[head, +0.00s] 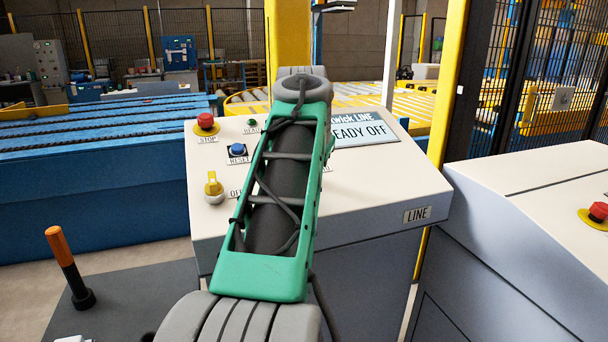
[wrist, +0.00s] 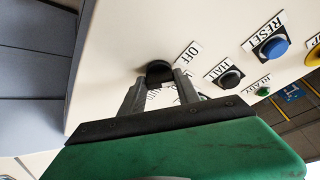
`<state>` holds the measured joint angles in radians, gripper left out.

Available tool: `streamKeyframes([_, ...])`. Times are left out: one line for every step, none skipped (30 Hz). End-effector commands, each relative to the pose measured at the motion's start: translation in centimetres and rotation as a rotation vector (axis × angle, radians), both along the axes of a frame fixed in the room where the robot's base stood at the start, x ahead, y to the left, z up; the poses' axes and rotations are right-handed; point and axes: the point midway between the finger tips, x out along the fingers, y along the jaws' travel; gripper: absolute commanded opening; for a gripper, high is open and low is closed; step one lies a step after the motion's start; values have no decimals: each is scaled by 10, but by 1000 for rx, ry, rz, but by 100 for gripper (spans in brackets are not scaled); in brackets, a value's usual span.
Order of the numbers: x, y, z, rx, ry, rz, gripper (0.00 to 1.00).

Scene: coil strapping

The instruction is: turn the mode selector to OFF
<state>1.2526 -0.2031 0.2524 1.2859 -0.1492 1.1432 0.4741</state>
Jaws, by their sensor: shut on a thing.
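The mode selector is a round black knob (wrist: 158,70) on the pale console top in the wrist view, beside a label reading OFF. My gripper (wrist: 159,82) has its two grey fingers closed on the knob from either side. Which way the knob points cannot be told. Other labels around it are partly covered by the fingers. In the head view my green arm hides the knob and the gripper. There, an OFF label (head: 237,194) shows left of my arm, and a sign (head: 362,130) on the console ends in "EADY OFF".
A red STOP button (head: 206,121), a blue RESET button (head: 237,149) and a yellow fitting (head: 213,187) stand left of my arm. A black button (wrist: 230,78) sits near the knob. A second console (head: 540,185) stands at the right.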

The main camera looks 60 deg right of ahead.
Motion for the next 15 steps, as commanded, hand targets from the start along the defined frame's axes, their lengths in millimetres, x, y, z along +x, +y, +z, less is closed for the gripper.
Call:
streamKeyframes([-2, 0, 1, -6, 9, 25, 0])
streamKeyframes([-2, 0, 2, -13, 15, 45, 0])
streamKeyframes([-2, 0, 2, -18, 22, 69, 0])
streamKeyframes([-3, 0, 2, -23, 26, 85, 0])
streamKeyframes([-2, 0, 2, -27, 31, 102, 0])
streamKeyframes([-2, 0, 2, -32, 35, 121, 0])
streamKeyframes([-2, -1, 2, -36, 39, 132, 0])
streamKeyframes([-2, 0, 2, -40, 42, 145, 0])
streamKeyframes([-2, 0, 2, -44, 47, 159, 0])
streamKeyframes([-2, 0, 2, -46, 49, 170, 0])
streamKeyframes([-2, 0, 1, -48, 52, 178, 0])
streamKeyframes([-2, 0, 1, -50, 54, 186, 0])
streamKeyframes([-2, -1, 1, -53, 55, 193, 0])
streamKeyframes([-2, -1, 1, -55, 57, 198, 0])
streamKeyframes([-2, -1, 1, -56, 58, 204, 0])
